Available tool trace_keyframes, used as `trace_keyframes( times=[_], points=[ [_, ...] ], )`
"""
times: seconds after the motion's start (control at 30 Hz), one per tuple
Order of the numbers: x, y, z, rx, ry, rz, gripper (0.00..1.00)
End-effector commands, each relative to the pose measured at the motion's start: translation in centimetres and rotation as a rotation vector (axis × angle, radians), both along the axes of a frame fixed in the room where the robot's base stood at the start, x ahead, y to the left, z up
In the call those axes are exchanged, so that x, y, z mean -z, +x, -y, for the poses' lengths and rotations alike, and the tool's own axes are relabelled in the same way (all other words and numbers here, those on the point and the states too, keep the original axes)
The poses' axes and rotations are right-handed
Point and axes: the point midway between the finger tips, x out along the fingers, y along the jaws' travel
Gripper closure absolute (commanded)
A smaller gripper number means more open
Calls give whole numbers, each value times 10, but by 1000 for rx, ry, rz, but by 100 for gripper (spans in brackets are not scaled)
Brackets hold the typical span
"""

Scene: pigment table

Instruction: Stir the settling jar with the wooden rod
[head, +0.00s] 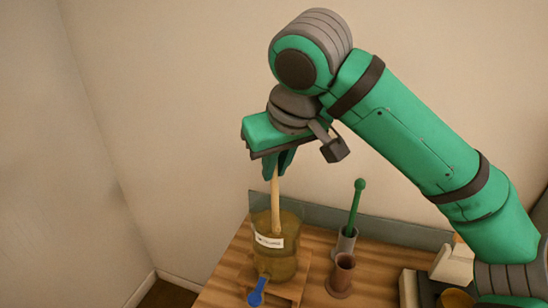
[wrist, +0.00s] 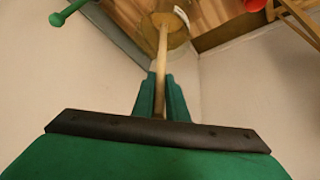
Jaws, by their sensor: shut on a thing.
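The settling jar (head: 284,262) is a clear vessel with yellowish-brown liquid and a white label, standing on a wooden board at the left of the table. My gripper (head: 276,172) is above the jar, shut on the wooden rod (head: 275,205). The rod hangs nearly upright, its lower part inside the jar. How deep its tip reaches is hard to tell. In the wrist view, the rod (wrist: 162,58) runs from between the green fingers (wrist: 160,98) to the jar (wrist: 166,22).
A blue tap handle (head: 257,292) sticks out at the jar's front. Right of the jar are a grey holder with a green round-headed tool (head: 356,207) and a brown cup (head: 341,275). A low grey panel (head: 390,231) lines the back edge. Dark and pale items (head: 452,264) crowd the right.

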Motion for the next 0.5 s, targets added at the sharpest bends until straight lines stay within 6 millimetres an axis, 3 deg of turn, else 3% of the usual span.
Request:
trace_keyframes(
  times=[0.5],
  points=[
    [36, 3, 1, 0, 2, -2, 100]
  ],
)
